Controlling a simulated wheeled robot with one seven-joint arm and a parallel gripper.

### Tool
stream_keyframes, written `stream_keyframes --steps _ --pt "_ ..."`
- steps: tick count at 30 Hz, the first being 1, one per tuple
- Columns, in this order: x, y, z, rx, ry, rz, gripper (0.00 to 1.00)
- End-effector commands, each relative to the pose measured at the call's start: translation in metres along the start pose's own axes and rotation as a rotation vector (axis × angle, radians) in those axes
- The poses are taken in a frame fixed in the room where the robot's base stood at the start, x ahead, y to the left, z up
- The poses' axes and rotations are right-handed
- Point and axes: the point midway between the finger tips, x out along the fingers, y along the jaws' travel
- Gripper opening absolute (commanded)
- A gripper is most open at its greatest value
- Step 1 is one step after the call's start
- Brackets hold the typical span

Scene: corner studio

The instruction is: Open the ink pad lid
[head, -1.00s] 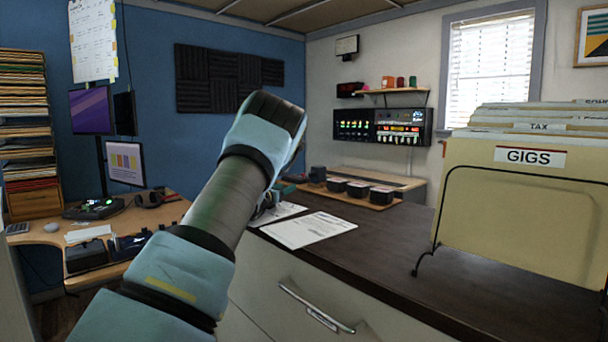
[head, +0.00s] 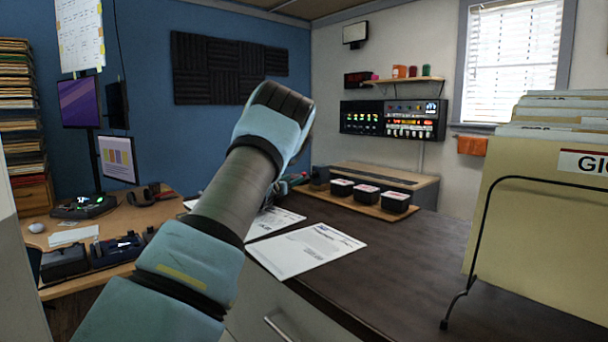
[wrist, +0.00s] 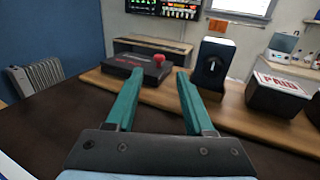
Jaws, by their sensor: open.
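A flat dark case (wrist: 136,69) with red lettering and a round red knob (wrist: 159,58) lies ahead of my gripper in the wrist view. It appears to be the ink pad, with its lid down. My gripper (wrist: 160,74) has two teal fingers, spread apart and empty. The case shows beyond the fingertips, and I cannot tell how far off it is. In the head view my own arm covers most of the gripper, and the case cannot be made out clearly.
A wooden board (head: 372,208) on the dark countertop (head: 400,260) holds several black blocks, one marked PAID (wrist: 284,92). An upright black block (wrist: 211,63) stands right of the case. Papers (head: 305,250) lie nearer. A wire folder rack (head: 484,200) stands at the right.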

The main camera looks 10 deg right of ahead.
Motion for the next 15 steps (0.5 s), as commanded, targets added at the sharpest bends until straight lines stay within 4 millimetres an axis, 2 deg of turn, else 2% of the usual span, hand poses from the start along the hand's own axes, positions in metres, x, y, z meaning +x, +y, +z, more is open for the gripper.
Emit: stream_keyframes --steps 7,15 --pt "0.011 0.0 0.002 0.001 0.0 -0.001 0.53" --pt "0.05 0.0 0.004 0.0 -0.001 -0.001 0.53"
